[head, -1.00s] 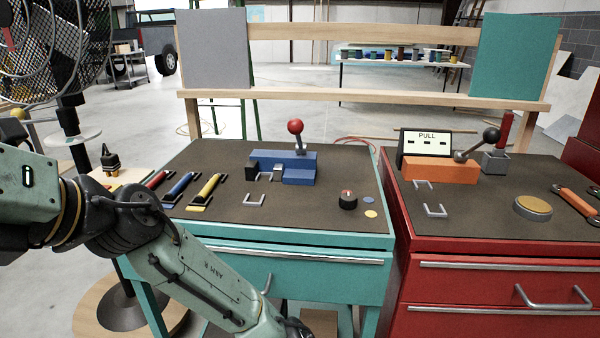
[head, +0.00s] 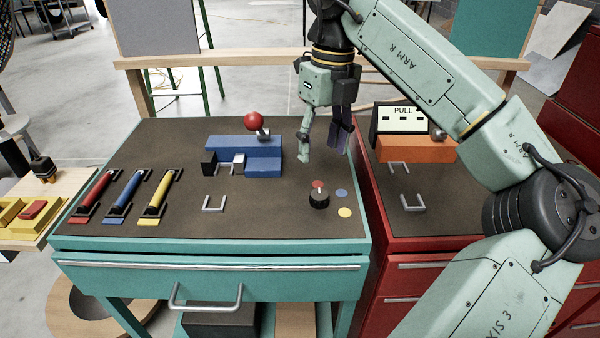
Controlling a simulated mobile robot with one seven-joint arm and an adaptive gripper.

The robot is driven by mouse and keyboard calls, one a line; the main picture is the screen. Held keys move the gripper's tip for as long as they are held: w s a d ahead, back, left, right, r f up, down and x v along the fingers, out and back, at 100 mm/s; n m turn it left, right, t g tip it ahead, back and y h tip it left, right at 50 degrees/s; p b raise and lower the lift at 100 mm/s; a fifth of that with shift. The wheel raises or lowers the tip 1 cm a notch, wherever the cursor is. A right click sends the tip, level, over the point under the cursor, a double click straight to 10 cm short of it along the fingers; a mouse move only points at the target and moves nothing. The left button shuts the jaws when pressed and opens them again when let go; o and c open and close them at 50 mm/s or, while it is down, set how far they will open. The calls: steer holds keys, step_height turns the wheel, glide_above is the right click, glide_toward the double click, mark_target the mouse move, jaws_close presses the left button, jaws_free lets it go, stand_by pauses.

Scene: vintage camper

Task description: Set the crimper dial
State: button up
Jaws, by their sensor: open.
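The dial is a small black knob (head: 319,200) on the front right of the teal bench's dark top. A red dot (head: 318,184) lies just behind it, a blue dot (head: 341,193) to its right and a yellow dot (head: 345,212) at its front right. Which dot the knob points to is too small to tell. A blue stepped block (head: 262,165) with a red-ball lever (head: 254,122) stands behind and left of the knob. My gripper (head: 323,156) hangs fingers down, open and empty, above and behind the knob, apart from it.
A small metal bracket (head: 214,203) lies left of the knob. Bench top around the knob is clear.

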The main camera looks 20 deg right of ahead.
mark_target(320, 193)
steer(key=f, duration=0.3)
steer(key=f+p, duration=0.1)
steer(key=f, duration=0.3)
steer(key=f+p, duration=0.1)
steer(key=f, duration=0.2)
steer(key=shift+s+f, duration=0.25)
steer(key=shift+f, duration=0.05)
steer(key=shift+c, duration=0.4)
steer(key=c, duration=1.1)
steer(key=shift+o, duration=0.2)
